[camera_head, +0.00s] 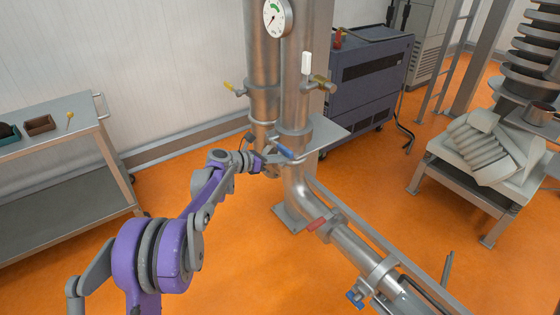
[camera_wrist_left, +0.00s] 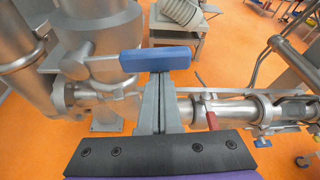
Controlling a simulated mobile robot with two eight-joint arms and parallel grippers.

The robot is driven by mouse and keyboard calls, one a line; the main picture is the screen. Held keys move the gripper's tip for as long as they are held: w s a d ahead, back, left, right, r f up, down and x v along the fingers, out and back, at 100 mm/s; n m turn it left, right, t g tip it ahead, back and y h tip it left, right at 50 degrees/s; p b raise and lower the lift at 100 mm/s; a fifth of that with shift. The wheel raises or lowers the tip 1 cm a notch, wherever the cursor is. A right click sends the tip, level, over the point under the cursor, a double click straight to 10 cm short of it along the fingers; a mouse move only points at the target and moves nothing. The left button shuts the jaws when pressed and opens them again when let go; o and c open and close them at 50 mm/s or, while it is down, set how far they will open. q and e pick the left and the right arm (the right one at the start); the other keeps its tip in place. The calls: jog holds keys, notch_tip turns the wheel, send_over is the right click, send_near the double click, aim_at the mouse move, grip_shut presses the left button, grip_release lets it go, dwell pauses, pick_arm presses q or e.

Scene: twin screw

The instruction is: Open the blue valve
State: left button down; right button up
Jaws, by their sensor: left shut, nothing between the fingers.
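A blue valve handle (camera_head: 281,149) sits on the upright steel pipe in the middle of the head view. In the left wrist view the blue handle (camera_wrist_left: 155,58) lies crosswise just beyond the fingertips, on a metal stem at its left. My left gripper (camera_head: 274,162) is close beside this handle, shut and empty. In the left wrist view its fingers (camera_wrist_left: 160,82) are together and point at the handle's middle; I cannot tell if they touch it. A second, smaller blue handle (camera_head: 355,299) is low on the sloping pipe. My right gripper is not in view.
A red handle (camera_head: 316,224) is on the lower pipe and a yellow one (camera_head: 228,86) on the rear pipe. A flat metal plate (camera_head: 325,135) juts out right of the pipes. A steel cart (camera_head: 60,135) stands left. Orange floor (camera_head: 220,260) is open in front.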

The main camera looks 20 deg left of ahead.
aim_at(279, 146)
pick_arm(q)
notch_tip(279, 146, up, 2)
jog(key=shift+a+n+g+h, duration=0.1)
jog(key=shift+n+g+h, duration=0.25)
jog(key=shift+n, duration=0.55)
jog(key=shift+w+a+r+n+h+b, duration=0.15)
jog(key=shift+r+n+h, duration=0.15)
jog(key=shift+r+n, duration=0.25)
jog(key=shift+w+a+r+n+h+b, duration=0.15)
jog(key=shift+r+n+h, duration=0.1)
jog(key=shift+r+n, duration=0.3)
jog(key=shift+r+g, duration=0.25)
jog(key=shift+r, duration=0.15)
jog(key=w+a+r+n+h+p, duration=0.1)
jog(key=w+a+r+p, duration=0.1)
jog(key=w+a+r, duration=0.2)
jog(key=shift+w+a+r+n, duration=0.2)
jog(key=shift+a+r+n, duration=0.1)
jog(key=shift+a+r, duration=0.5)
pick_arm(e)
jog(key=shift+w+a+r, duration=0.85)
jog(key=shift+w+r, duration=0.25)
